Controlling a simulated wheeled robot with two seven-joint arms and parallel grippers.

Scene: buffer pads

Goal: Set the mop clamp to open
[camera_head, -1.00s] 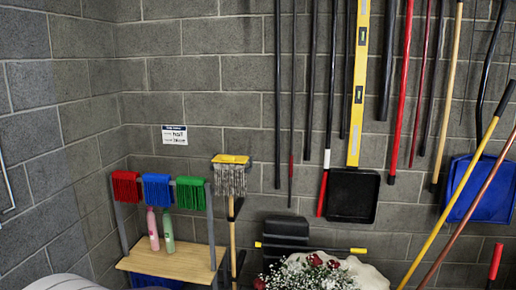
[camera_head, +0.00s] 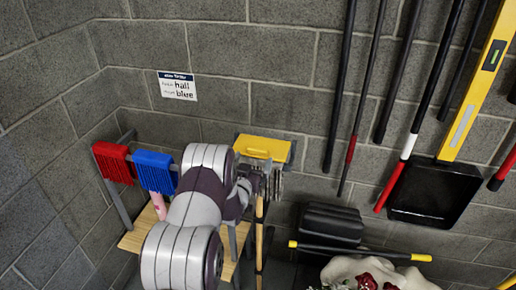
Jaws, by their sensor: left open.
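The mop stands upright against the wall, with a yellow clamp (camera_head: 263,147) on top and a wooden handle (camera_head: 259,243) below. My left arm comes up from the bottom and ends at the mop. My left gripper (camera_head: 266,172) is at the front of the mop head, just below the yellow clamp. It is open; its fingers are small and hard to separate from the grey mop strands, so I cannot tell if they touch the clamp. The arm and gripper hide part of the mop strands. My right gripper is not in view.
A red brush (camera_head: 113,163) and a blue brush (camera_head: 155,171) hang on a rack left of my arm. A pink bottle (camera_head: 158,205) stands on the wooden shelf (camera_head: 134,240).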

